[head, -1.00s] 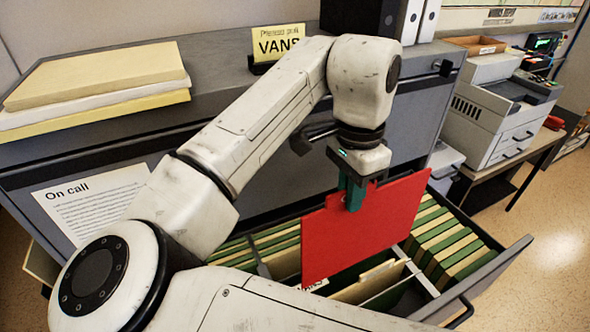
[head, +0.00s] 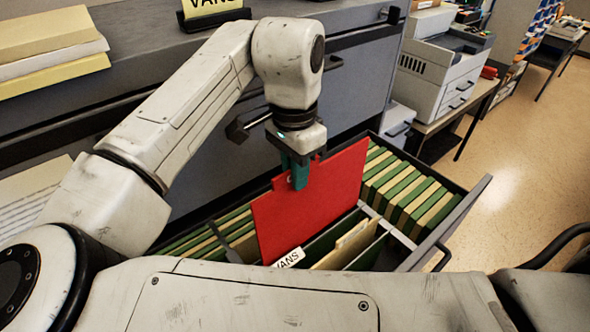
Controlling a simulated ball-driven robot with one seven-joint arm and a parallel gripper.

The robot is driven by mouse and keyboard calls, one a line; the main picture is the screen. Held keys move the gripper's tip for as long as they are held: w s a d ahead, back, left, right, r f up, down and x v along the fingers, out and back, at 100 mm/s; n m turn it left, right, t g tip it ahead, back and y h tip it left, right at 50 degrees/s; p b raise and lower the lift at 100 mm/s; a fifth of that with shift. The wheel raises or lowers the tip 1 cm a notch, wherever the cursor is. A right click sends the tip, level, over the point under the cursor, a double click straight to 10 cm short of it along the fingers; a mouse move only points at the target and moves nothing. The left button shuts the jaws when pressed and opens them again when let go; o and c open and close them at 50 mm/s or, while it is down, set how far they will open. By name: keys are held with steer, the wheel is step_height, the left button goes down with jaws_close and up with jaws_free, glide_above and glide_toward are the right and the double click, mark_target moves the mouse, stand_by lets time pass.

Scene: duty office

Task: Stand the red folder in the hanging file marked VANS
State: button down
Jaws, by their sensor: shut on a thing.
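The red folder (head: 318,205) hangs upright over the open file drawer, with its lower edge down among the files. My gripper (head: 297,178) is shut on the folder's top edge, left of its middle. A white tab (head: 289,258) reading VANS, partly cut off, shows just in front of the folder's lower edge. The hanging file behind that tab is mostly hidden by the folder and my arm. I cannot tell whether the folder's lower edge is inside that file or just above it.
The drawer (head: 461,213) holds rows of green and cream files to the right and left. A cream folder (head: 352,242) stands in the middle section. Paper stacks (head: 50,45) and a VANS sign (head: 212,8) are on the cabinet top. A printer (head: 443,62) stands at right.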

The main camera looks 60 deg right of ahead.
mark_target(296, 211)
steer(key=shift+f+b, duration=4.85)
steer(key=shift+f, duration=4.15)
steer(key=c, duration=1.1)
jaws_free()
steer(key=shift+r+p, duration=3.2)
steer(key=shift+r, duration=0.3)
